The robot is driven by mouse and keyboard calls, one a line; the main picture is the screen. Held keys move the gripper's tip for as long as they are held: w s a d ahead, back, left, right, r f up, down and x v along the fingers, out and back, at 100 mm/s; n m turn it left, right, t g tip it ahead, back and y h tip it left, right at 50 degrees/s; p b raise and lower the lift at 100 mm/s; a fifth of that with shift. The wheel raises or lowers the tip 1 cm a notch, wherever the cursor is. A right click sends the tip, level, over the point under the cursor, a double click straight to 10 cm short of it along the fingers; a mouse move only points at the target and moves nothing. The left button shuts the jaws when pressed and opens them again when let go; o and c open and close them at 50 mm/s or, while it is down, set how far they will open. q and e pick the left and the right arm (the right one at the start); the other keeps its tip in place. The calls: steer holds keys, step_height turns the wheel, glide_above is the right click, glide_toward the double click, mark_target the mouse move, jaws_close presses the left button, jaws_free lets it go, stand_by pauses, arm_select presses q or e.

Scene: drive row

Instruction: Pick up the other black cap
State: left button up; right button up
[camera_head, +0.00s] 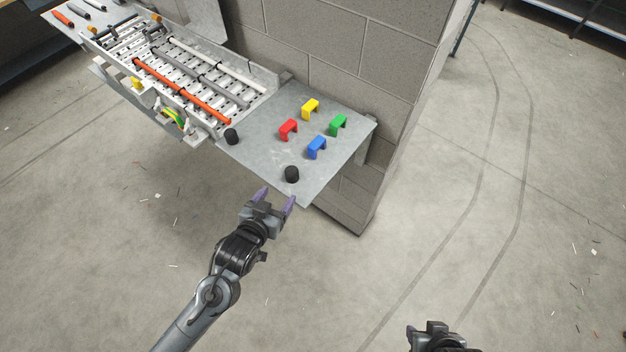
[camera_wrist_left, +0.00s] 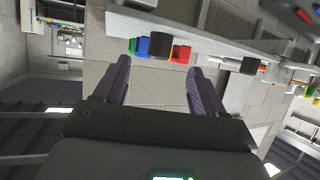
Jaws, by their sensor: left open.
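Two black caps stand on the grey metal shelf plate (camera_head: 262,152). One black cap (camera_head: 292,174) is near the plate's front corner; the other black cap (camera_head: 231,136) is at the plate's left, beside the rail tray. My left gripper (camera_head: 275,198) has purple fingers, is open and empty, and is just in front of the plate's front edge, near the corner cap. In the left wrist view the nearer cap (camera_wrist_left: 161,45) shows beyond and between the open fingers (camera_wrist_left: 157,80), and the farther cap (camera_wrist_left: 250,66) is to the right. My right gripper (camera_head: 432,332) is partly cut off at the bottom; its fingers are unclear.
Red (camera_head: 288,129), yellow (camera_head: 310,109), green (camera_head: 338,125) and blue (camera_head: 317,147) clips stand on the plate behind the corner cap. A tray of rails and orange and grey rods (camera_head: 180,90) is at the left. A block wall (camera_head: 340,60) rises behind. The floor in front is open.

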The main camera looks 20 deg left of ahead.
mark_target(289, 176)
arm_select(q)
steer(key=x, duration=0.3)
steer(key=r+x, duration=0.1)
steer(key=x, duration=0.1)
steer(key=shift+w+a+p, duration=0.2)
steer(key=shift+w+p, duration=0.1)
steer(key=shift+p+x, duration=0.7)
steer(key=shift+x, duration=1.8)
steer(key=shift+w+d+f, duration=0.15)
steer(key=shift+w+d, duration=0.1)
steer(key=shift+w, duration=0.25)
steer(key=c, duration=1)
steer(key=shift+c, duration=0.2)
